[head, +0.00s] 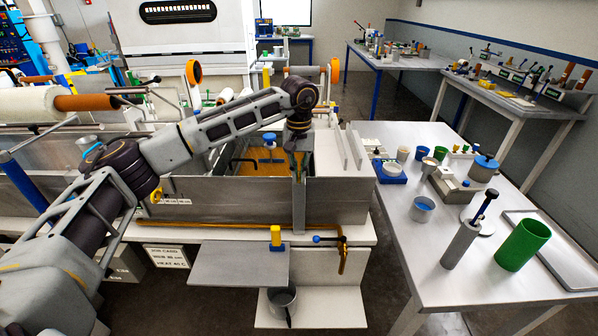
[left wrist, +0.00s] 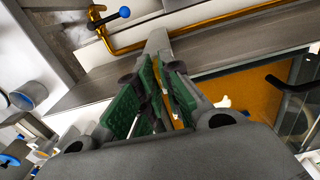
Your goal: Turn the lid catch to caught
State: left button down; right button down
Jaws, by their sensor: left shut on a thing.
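My left gripper (head: 299,174) points down at the front wall of the resin bath (head: 235,192). Its green-padded fingers (left wrist: 152,85) are shut on a narrow part at the wall's top edge, which I take to be the lid catch. The fingers hide most of that part, so its turned position cannot be told. A grey upright strip (head: 299,208) runs down the wall just below the fingertips; it also shows beyond them in the left wrist view (left wrist: 158,42). Amber resin (head: 262,160) shows in the open bath behind the gripper. My right gripper is out of view.
A brass pipe (head: 230,224) with a blue-knobbed valve (head: 317,239) runs along the bath's front. A grey shelf (head: 235,264) juts out below. At right, a table (head: 395,235) carries cups, a green cylinder (head: 522,245) and a grey cylinder (head: 461,243).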

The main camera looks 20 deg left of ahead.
aim_at(299, 174)
pick_arm(q)
jog(key=shift+r, duration=0.1)
jog(key=c, duration=1.6)
grip_release()
notch_tip(299, 174, up, 12)
